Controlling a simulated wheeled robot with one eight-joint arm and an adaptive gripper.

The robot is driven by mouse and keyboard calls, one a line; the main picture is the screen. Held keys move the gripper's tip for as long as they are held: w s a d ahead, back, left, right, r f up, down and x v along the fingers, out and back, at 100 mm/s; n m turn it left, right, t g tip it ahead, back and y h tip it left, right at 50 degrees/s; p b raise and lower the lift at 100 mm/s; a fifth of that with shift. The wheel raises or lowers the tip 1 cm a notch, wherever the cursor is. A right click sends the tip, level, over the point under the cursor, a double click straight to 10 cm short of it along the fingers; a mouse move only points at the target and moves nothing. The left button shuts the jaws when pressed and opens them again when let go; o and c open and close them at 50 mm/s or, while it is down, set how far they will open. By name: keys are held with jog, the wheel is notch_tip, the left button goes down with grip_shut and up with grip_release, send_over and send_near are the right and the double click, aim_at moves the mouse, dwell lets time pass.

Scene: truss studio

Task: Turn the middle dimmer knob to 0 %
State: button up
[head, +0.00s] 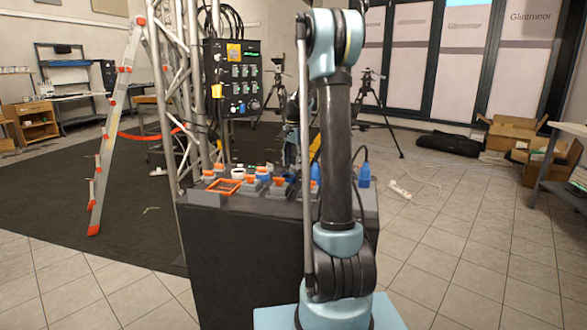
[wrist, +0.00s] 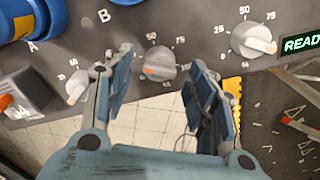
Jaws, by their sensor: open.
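The middle dimmer knob (wrist: 160,62) is a round light-grey knob with an orange mark on its lower-left side in the wrist view. Printed numbers, 50 and 75 among them, ring it. My gripper (wrist: 161,58) is open, one dark-blue padded finger left of this knob and one right of it. I cannot tell whether either finger touches it. A left knob (wrist: 77,88) shows beside the left finger, partly hidden. A right knob (wrist: 252,39) has its orange mark to the right. In the head view the knobs are too small to read and my gripper is mostly hidden.
The control box (head: 232,78) hangs on a truss (head: 193,90). A green READY display (wrist: 301,44) and blue connectors (wrist: 40,18) flank the knobs. A dark case (head: 240,240) with orange-topped parts stands below.

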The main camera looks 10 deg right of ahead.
jog(key=shift+f, duration=1.05)
jog(key=c, duration=1)
jog(key=shift+c, duration=0.2)
jog(key=shift+n, duration=0.3)
jog(key=n, duration=0.5)
jog(key=shift+n, duration=0.3)
jog(key=n, duration=0.5)
jog(key=shift+n, duration=0.3)
jog(key=shift+c, duration=0.2)
jog(key=shift+o, duration=0.2)
